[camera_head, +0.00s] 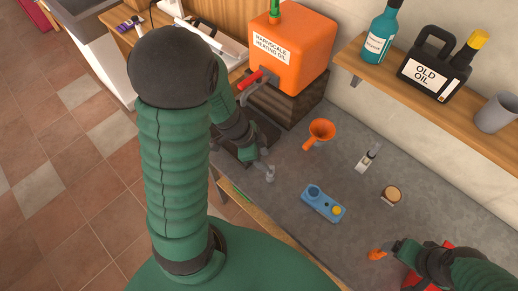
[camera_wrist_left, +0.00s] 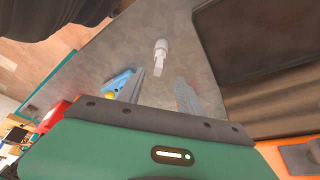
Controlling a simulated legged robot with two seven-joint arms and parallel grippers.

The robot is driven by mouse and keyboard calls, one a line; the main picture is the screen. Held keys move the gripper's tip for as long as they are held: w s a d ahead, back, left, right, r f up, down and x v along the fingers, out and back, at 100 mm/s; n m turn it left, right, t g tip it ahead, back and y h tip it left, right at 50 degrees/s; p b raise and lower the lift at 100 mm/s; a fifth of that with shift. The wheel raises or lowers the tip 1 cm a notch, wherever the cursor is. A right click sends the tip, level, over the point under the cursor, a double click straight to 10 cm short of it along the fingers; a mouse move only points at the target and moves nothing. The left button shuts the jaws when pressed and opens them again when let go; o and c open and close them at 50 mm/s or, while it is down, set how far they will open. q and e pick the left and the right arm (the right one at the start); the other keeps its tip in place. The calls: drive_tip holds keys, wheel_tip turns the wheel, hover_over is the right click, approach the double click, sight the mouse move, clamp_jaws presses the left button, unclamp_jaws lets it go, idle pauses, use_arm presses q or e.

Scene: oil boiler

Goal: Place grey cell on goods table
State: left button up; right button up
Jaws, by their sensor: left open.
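The grey cell (camera_head: 270,173) is a small pale grey piece on the grey worktop near its front edge. It also shows in the left wrist view (camera_wrist_left: 161,52), lying beyond my fingertips. My left gripper (camera_head: 259,161) is open and empty, close beside the cell, with its two fingers (camera_wrist_left: 160,88) pointing toward it. My right gripper (camera_head: 386,251) is at the lower right, with a small orange thing (camera_head: 376,254) at its tip. I cannot tell whether it holds this. I cannot tell for certain which surface is the goods table.
An orange heating oil tank (camera_head: 292,50) stands on a dark block at the back. On the worktop are an orange funnel (camera_head: 320,131), a blue tray (camera_head: 322,203) and a round wooden-topped piece (camera_head: 391,194). A shelf (camera_head: 470,125) holds bottles. A wooden table (camera_head: 130,35) is at upper left.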

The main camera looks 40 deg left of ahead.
use_arm(q)
drive_tip(key=v, duration=0.5)
drive_tip(key=s+d+r+n+y, duration=0.1)
drive_tip(key=d+n+y, duration=0.2)
drive_tip(key=d+n, duration=0.5)
drive_tip(key=shift+s+r+n, duration=0.2)
drive_tip(key=shift+n, duration=0.7)
drive_tip(key=shift+w, duration=0.1)
